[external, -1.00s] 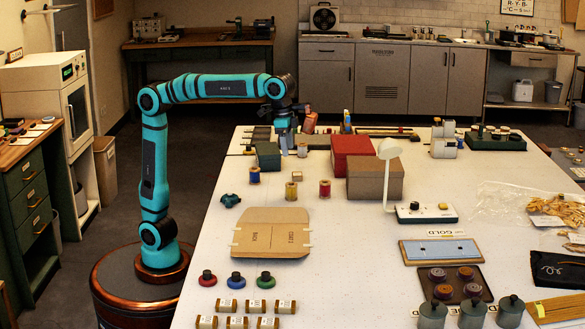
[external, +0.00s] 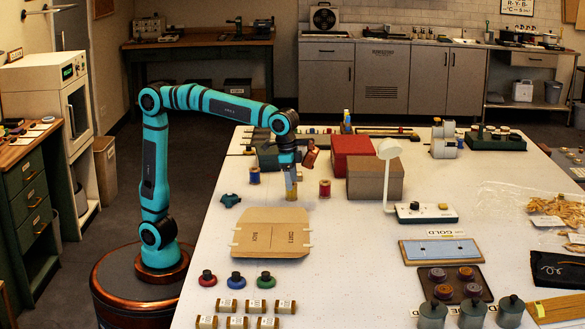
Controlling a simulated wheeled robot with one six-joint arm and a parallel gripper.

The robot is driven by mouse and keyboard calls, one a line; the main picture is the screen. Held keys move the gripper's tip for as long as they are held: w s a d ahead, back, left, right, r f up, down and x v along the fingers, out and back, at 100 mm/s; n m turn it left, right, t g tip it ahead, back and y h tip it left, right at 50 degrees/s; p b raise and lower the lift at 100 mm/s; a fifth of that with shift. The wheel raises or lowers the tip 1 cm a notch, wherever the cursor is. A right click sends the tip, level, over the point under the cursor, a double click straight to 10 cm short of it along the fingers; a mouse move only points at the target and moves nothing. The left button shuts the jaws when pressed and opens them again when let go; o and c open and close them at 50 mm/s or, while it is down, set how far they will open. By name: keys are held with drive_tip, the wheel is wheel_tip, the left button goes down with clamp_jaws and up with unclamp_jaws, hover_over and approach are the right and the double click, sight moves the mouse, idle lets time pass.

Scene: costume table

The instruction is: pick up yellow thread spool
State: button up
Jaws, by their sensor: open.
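The yellow thread spool (external: 291,193) stands upright on the white table, behind the brown cardboard pattern. My gripper (external: 291,180) points down right above it, with its fingertips at or around the spool's upper part. The gripper is open. The fingers cover the top of the spool, and I cannot tell whether they touch it.
A red spool (external: 325,188) stands close on the right and a blue spool (external: 254,175) on the left. A red box (external: 352,146) and a brown box (external: 375,180) stand behind to the right. The cardboard pattern (external: 271,233) lies flat in front.

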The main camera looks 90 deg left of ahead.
sight(290, 196)
wheel_tip(290, 196, down, 4)
drive_tip(key=shift+w+a+f, duration=0.1)
drive_tip(key=shift+f, duration=0.15)
drive_tip(key=shift+c, duration=0.2)
drive_tip(key=c, duration=1)
